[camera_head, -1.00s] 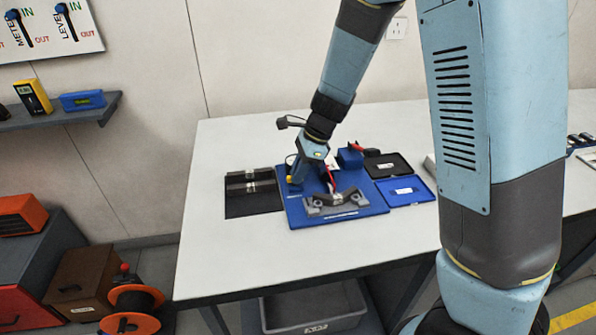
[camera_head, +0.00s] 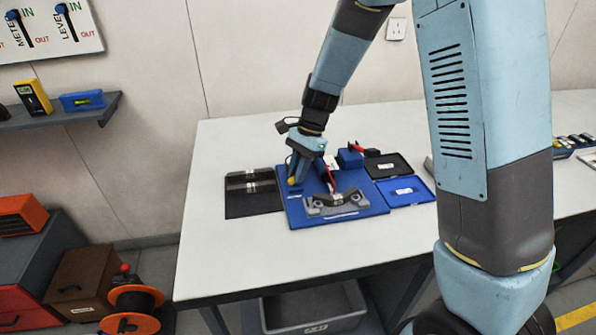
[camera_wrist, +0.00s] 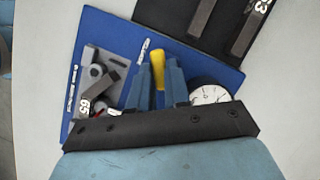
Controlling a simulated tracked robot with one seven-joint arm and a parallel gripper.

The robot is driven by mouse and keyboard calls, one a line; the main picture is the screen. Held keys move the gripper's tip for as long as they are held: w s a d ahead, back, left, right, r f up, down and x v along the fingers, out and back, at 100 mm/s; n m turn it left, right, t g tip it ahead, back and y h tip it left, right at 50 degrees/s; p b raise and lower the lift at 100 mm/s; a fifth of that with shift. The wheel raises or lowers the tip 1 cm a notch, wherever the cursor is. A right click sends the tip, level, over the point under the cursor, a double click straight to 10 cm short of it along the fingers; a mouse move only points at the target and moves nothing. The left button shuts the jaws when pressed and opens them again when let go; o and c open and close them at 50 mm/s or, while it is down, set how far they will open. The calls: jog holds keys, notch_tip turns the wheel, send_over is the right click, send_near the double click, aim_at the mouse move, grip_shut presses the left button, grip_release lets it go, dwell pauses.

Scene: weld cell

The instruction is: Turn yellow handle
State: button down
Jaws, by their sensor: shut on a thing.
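The yellow handle (camera_wrist: 157,62) shows in the wrist view between the two blue fingers of my gripper (camera_wrist: 158,84), which is shut on it. In the head view my gripper (camera_head: 299,176) is low over the left part of the blue board (camera_head: 360,207), and a bit of yellow shows beside its fingers. A grey clamp-like fixture (camera_head: 338,203) sits on the board's front part; it also shows at left in the wrist view (camera_wrist: 98,77). A round white dial gauge (camera_wrist: 209,94) is right of my fingers in the wrist view, partly hidden.
A black mat with grey bars (camera_head: 250,190) lies left of the board. An open blue case (camera_head: 405,190) lies to its right. A red-tipped tool (camera_head: 355,148) is behind. The table's front left (camera_head: 230,250) is clear. A grey bin (camera_head: 315,308) is below.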

jog(key=n, duration=0.2)
jog(key=n+h, duration=0.1)
jog(key=n, duration=0.1)
jog(key=n+g+h, duration=0.1)
jog(key=n, duration=0.1)
jog(key=shift+w+a, duration=0.2)
jog(key=shift+a, duration=0.05)
jog(key=n+h, duration=0.2)
jog(key=n, duration=0.3)
jog(key=shift+a, duration=0.2)
jog(key=shift+n, duration=0.3)
jog(key=c, duration=1.1)
grip_release()
jog(key=shift+r, duration=0.1)
jog(key=v, duration=1.3)
jog(key=shift+a+r, duration=0.25)
